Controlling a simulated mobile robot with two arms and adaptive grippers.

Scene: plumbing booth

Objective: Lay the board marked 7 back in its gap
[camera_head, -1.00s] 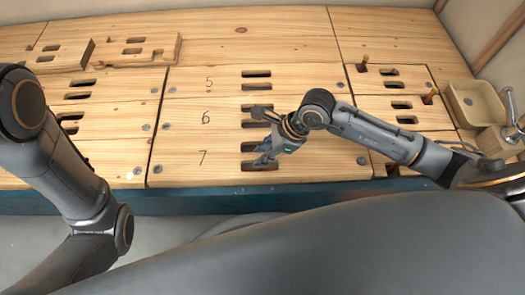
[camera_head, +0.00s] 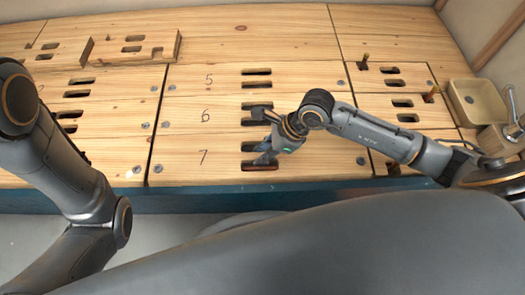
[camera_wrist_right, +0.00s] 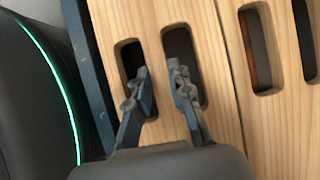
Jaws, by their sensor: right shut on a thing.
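The board marked 7 (camera_head: 205,172) is a pale wooden plank at the front edge of the deck, just in front of the board marked 6 (camera_head: 195,117). It looks about level with board 6; I cannot tell whether it sits fully down. My right gripper (camera_head: 264,157) is over its two hand slots. In the right wrist view, the gripper (camera_wrist_right: 160,72) has one finger in each slot and is shut on the wooden bar between them on board 7 (camera_wrist_right: 116,19). My left gripper is out of view; only the left arm shows.
The board marked 5 (camera_head: 195,80) lies behind board 6. Two notched boards (camera_head: 58,57) (camera_head: 140,59) lie on top of the deck at the back left. A blue edge (camera_head: 220,200) runs along the front.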

